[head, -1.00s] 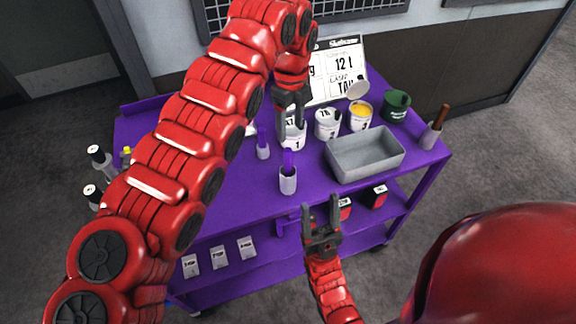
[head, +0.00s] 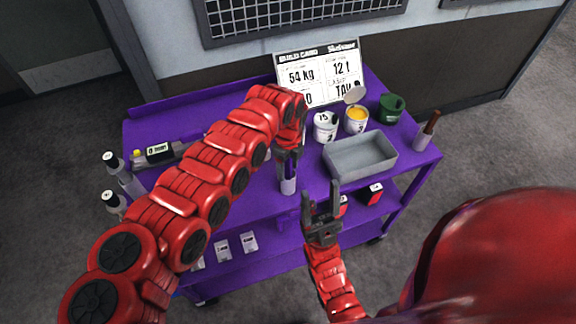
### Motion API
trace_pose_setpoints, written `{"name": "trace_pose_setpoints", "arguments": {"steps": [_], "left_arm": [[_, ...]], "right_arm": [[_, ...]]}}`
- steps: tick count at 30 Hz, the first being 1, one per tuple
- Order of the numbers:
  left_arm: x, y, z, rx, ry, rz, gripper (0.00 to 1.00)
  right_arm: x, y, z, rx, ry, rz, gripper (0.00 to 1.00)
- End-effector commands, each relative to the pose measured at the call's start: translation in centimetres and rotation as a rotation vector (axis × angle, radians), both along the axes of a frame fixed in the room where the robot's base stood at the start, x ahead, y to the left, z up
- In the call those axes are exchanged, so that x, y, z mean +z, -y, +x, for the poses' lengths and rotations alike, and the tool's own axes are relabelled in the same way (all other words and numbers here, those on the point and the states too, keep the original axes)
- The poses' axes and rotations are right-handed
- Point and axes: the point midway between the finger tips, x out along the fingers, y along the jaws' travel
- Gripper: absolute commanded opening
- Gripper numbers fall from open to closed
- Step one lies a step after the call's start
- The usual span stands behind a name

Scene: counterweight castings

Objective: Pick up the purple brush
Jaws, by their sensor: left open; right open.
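The purple brush (head: 290,169) stands upright in a small light-grey cup (head: 288,187) near the front edge of the purple cart (head: 232,208). My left gripper (head: 288,156) is open and points down right at the brush's handle. The handle shows between or just behind its fingers; I cannot tell which, nor whether they touch. Much of the handle's top is hidden by the gripper. My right gripper (head: 321,191) is open and empty, pointing up in front of the cart's front edge.
A grey tray (head: 360,155) lies right of the brush. Behind it stand a white numbered can (head: 325,127), an open yellow paint can (head: 356,121) and a green container (head: 391,107). A brown-handled brush (head: 431,122) stands at the right edge. A sign (head: 318,72) stands behind.

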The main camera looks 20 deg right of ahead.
Motion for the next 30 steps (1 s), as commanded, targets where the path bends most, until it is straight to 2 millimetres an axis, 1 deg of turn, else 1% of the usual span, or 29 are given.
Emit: {"name": "trace_pose_setpoints", "arguments": {"steps": [5, 6, 8, 9, 11, 12, 16, 30], "left_arm": [[-0.16, 0.02, 0.06, 0.0, 0.002, -0.001, 0.63], [-0.15, 0.02, 0.06, 0.0, 0.002, -0.001, 0.6], [-0.14, 0.02, 0.07, 0.0, 0.002, -0.001, 0.49], [-0.14, 0.02, 0.07, 0.0, 0.002, -0.001, 0.42], [-0.12, 0.02, 0.07, 0.0, 0.002, -0.001, 0.31], [-0.12, 0.02, 0.07, 0.001, 0.002, -0.001, 0.24], [-0.12, 0.02, 0.07, 0.001, 0.002, -0.001, 0.0], [0.15, 0.02, 0.16, 0.001, 0.003, -0.001, 0.0]], "right_arm": [[-0.08, -0.01, 0.01, 0.0, 0.0, 0.0, 0.56], [-0.07, 0.0, 0.0, 0.0, 0.0, 0.0, 0.56], [-0.07, -0.01, 0.0, 0.0, 0.0, 0.0, 0.56], [-0.07, -0.01, 0.0, 0.0, 0.0, 0.0, 0.56], [-0.08, -0.01, 0.01, 0.0, 0.0, 0.0, 0.56], [-0.07, -0.01, 0.0, 0.0, 0.0, 0.0, 0.56], [-0.08, 0.0, 0.01, 0.0, 0.0, 0.0, 0.56], [-0.23, 0.0, 0.0, 0.0, 0.0, 0.0, 0.56]]}}
